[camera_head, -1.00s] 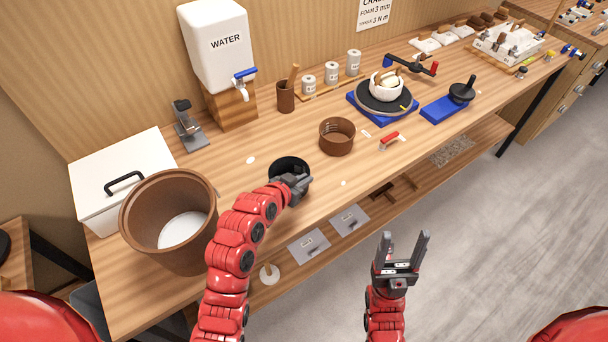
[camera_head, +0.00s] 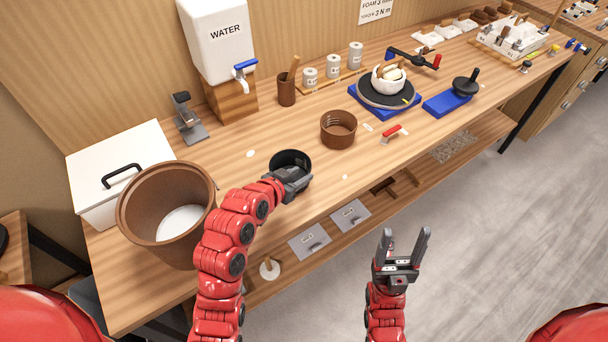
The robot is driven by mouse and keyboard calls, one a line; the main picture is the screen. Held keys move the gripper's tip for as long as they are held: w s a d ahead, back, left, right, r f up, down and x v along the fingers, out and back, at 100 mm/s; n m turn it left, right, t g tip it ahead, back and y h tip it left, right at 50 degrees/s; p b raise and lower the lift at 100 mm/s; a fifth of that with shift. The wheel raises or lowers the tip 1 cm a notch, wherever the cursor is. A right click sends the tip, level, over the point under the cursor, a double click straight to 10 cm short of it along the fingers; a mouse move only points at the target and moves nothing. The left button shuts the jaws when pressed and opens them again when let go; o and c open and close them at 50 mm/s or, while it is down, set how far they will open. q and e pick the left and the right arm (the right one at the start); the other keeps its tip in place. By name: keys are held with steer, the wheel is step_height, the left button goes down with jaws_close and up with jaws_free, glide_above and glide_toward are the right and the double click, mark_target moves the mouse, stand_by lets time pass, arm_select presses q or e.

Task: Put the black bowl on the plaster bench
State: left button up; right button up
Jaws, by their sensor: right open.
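The black bowl (camera_head: 290,157) is on or just above the front part of the long wooden bench (camera_head: 235,155). My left gripper (camera_head: 293,180) is at the bowl's near rim, touching or very close to it. Its fingers are partly hidden, so I cannot tell whether they grip the rim. My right gripper (camera_head: 404,243) is open and empty, in front of the bench over the grey floor. No bench in view is marked as the plaster bench.
A brown bucket (camera_head: 137,222) and white lidded box (camera_head: 110,165) stand left of the bowl. A brown bowl (camera_head: 338,142) stands to its right. A water tank (camera_head: 213,55) and turntable (camera_head: 372,96) are behind. Another wooden surface (camera_head: 18,262) shows at far left.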

arm_select(q)
steer(key=p+v, duration=0.4)
steer(key=v, duration=0.4)
steer(key=shift+s+a+r+p, duration=0.15)
steer(key=shift+s+r+p, duration=0.05)
steer(key=shift+s+p, duration=0.15)
steer(key=shift+f, duration=0.1)
